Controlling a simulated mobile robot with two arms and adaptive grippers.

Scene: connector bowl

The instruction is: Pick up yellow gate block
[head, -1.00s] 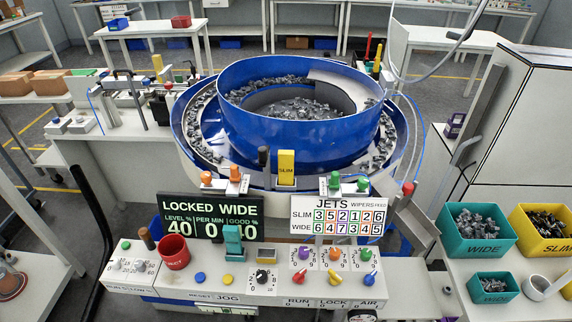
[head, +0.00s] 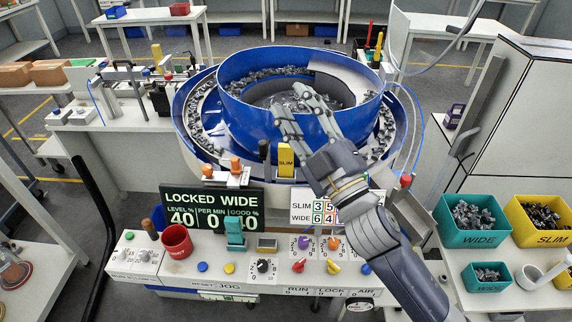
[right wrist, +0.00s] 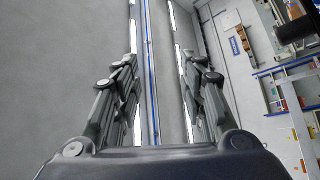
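The yellow gate block (head: 286,161), marked SLIM, stands upright at the front of the blue bowl feeder (head: 250,128), between a black knob and my right arm. My right gripper (head: 287,98) reaches in from the lower right, and in the head view its fingers are above and behind the block, over the bowl. The fingers are spread apart with nothing between them. In the right wrist view the open gripper (right wrist: 160,90) faces a grey surface with bright strips, and the block does not show there. My left gripper is out of view.
Orange knobs (head: 236,167) stand left of the block. The LOCKED WIDE display (head: 212,207) and a control panel (head: 215,265) lie in front. Teal (head: 476,220) and yellow bins (head: 541,220) stand at the right.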

